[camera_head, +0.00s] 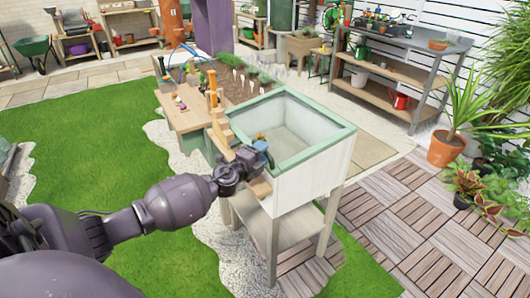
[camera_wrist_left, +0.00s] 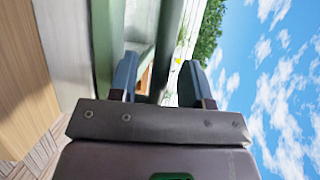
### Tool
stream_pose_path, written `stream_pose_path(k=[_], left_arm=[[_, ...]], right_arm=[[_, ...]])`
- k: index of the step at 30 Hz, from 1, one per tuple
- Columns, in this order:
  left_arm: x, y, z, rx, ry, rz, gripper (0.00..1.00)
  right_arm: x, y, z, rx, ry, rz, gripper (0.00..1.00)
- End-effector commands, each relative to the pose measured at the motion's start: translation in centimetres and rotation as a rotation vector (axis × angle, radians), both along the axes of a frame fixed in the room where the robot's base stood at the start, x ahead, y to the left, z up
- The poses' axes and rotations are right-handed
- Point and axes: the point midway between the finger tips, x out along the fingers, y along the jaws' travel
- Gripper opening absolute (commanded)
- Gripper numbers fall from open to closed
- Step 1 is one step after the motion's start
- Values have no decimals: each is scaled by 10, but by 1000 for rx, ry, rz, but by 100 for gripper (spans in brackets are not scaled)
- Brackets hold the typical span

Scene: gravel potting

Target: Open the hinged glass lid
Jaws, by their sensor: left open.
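The planter box (camera_head: 310,180) has pale walls and a green-framed top (camera_head: 318,160), and stands on a pale legged stand. Its inside shows through the top; I cannot tell whether glass covers it. My left gripper (camera_head: 264,152) is at the top's near left corner, with its blue fingers open. In the left wrist view, the open fingers (camera_wrist_left: 162,80) stand either side of a dark green bar (camera_wrist_left: 168,45). I cannot tell whether the fingers touch the frame. My right gripper is out of view.
A wooden planting table (camera_head: 187,119) with tools and plants adjoins the box's left side. A metal shelf bench (camera_head: 400,45) stands behind at the right. Potted plants (camera_head: 446,148) stand on the right. Lawn (camera_head: 100,140) and decking (camera_head: 430,230) are mostly clear.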

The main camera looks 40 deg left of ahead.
Motion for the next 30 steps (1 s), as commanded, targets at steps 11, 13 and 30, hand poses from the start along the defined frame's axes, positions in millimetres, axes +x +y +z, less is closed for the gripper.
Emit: stream_pose_path(k=[11, 13, 30], left_arm=[[16, 0, -1, 1, 1, 0, 44], [16, 0, -1, 0, 1, 0, 44], [15, 0, -1, 0, 1, 0, 0]], right_arm=[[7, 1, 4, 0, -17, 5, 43], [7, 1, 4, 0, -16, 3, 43], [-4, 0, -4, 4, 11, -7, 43]])
